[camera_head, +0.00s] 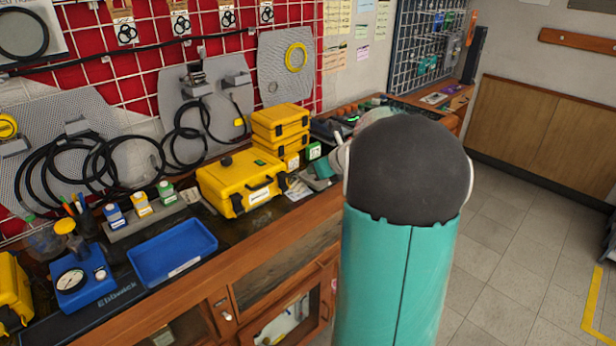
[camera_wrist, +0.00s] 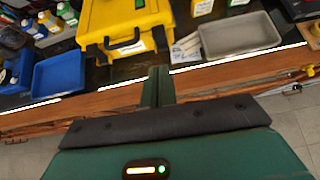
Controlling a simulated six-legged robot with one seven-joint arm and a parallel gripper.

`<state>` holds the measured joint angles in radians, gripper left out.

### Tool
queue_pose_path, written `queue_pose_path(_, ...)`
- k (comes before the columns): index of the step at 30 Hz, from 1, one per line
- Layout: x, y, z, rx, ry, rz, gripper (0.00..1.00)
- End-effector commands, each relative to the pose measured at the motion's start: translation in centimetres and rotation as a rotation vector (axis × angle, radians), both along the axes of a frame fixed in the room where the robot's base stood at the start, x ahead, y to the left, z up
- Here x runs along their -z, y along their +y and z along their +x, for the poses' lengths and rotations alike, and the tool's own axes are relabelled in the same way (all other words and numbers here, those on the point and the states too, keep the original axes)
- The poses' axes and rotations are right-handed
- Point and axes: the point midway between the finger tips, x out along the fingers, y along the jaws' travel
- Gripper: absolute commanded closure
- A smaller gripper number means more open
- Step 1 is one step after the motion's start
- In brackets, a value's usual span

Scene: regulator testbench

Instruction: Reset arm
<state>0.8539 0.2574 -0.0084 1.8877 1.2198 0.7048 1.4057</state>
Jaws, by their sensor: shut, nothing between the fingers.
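My gripper (camera_wrist: 158,78) shows in the wrist view as a narrow dark green pair of fingers, closed together with nothing between them. It points toward the workbench edge (camera_wrist: 108,99), below the yellow case (camera_wrist: 122,30) in the picture. In the head view my teal and black arm fills the right of centre, and the gripper's fingertips cannot be made out there.
The bench holds a blue tray (camera_head: 172,252), a blue gauge unit (camera_head: 84,283), a large yellow case (camera_head: 240,183) and stacked smaller yellow cases (camera_head: 281,123). A grey tray (camera_wrist: 240,36) is right of the case. Cables hang behind.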

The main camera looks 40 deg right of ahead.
Motion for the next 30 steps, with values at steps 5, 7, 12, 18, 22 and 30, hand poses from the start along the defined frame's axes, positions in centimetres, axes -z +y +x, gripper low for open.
queue_pose_path(5, -1.3, 0.0, -1.1, 0.001, 0.000, -0.001, 1.00)
queue_pose_path(7, -1.4, 0.0, -1.3, 0.001, 0.000, 0.001, 1.00)
queue_pose_path(12, -1.5, 0.0, -1.4, 0.001, 0.000, 0.001, 1.00)
queue_pose_path(18, -1.4, 0.0, -1.5, 0.001, 0.000, 0.000, 1.00)
queue_pose_path(22, -1.5, 0.0, -1.5, 0.001, 0.000, 0.000, 1.00)
queue_pose_path(30, -3.2, 6.3, -1.0, -0.227, 0.035, -0.177, 1.00)
